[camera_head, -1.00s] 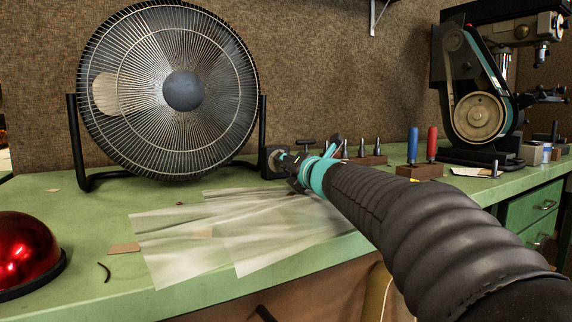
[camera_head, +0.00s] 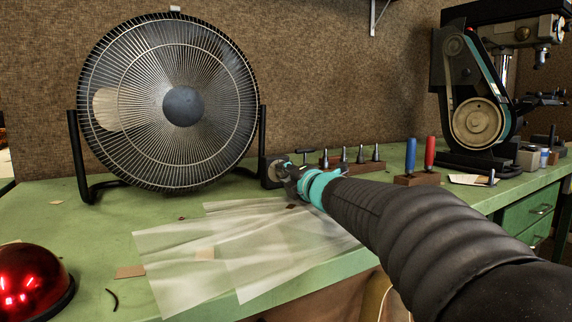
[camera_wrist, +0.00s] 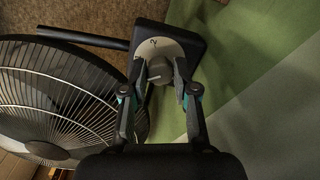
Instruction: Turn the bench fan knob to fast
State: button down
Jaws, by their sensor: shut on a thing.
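The bench fan (camera_head: 168,100) stands at the back left of the green bench, its round black grille facing me. Its control box (camera_head: 268,172) is at the fan's lower right, partly hidden by my gripper. In the wrist view the box (camera_wrist: 197,47) has a pale round dial plate (camera_wrist: 152,44) with a mark like a "2". The grey knob (camera_wrist: 158,69) sits at the dial's middle, with a pale line on its face. My gripper (camera_wrist: 160,82) is shut on the knob, one finger on each side. It also shows in the head view (camera_head: 284,172).
Translucent sheets (camera_head: 200,262) lie on the bench (camera_head: 60,212) in front of the fan, below my arm. A red dome (camera_head: 28,280) is at the front left. Small tools in wooden blocks (camera_head: 418,180) and a belt machine (camera_head: 475,110) stand to the right.

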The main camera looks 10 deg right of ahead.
jog(key=m+p, duration=0.3)
jog(key=shift+r, duration=0.2)
jog(key=shift+f+m+p, duration=0.15)
jog(key=shift+m+p, duration=0.6)
jog(key=shift+m, duration=0.85)
jog(key=shift+g, duration=0.3)
jog(key=c, duration=0.9)
grip_release()
jog(key=v, duration=1.2)
jog(key=shift+d+f, duration=0.15)
jog(key=shift+f, duration=0.05)
